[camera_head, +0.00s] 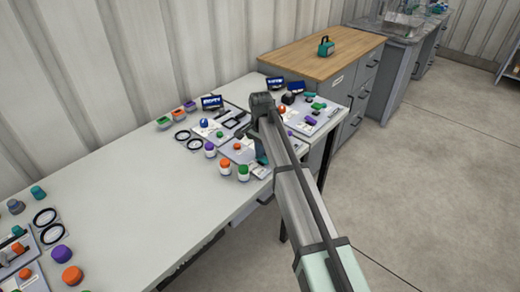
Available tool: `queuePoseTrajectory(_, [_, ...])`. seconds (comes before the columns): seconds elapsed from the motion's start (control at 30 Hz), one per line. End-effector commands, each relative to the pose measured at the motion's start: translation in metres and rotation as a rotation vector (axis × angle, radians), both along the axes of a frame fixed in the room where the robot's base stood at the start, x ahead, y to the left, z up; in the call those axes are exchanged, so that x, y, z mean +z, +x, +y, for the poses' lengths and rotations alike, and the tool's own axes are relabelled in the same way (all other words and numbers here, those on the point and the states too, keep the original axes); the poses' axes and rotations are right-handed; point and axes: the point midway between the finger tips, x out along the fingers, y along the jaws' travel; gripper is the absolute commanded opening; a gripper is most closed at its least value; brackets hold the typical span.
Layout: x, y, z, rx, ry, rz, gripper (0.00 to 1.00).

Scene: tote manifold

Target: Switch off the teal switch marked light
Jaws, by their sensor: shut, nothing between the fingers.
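My arm reaches from the lower right to the panels at the far end of the long table. My gripper (262,160) points down there, close over the panels, small and partly hidden by my own arm. It is shut and empty. No label reading "light" can be made out, so I cannot tell which part is the teal switch. Small green parts (317,106) show on the panel right of my arm. A teal knob (38,193) stands at the table's left end. Part of the panel area lies hidden behind my arm.
The white table (130,185) is clear in its middle. Purple (210,150), orange (225,167) and green (243,173) capped jars stand left of my gripper. Dark display boxes (212,102) stand behind. A wooden-topped cabinet (300,58) adjoins, bearing a green case (326,47).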

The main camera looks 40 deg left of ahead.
Motion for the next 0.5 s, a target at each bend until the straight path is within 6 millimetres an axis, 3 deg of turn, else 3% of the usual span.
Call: queuePoseTrajectory(0.5, [-0.005,-0.0002,0.0003,0.0,-0.001,0.001,0.0])
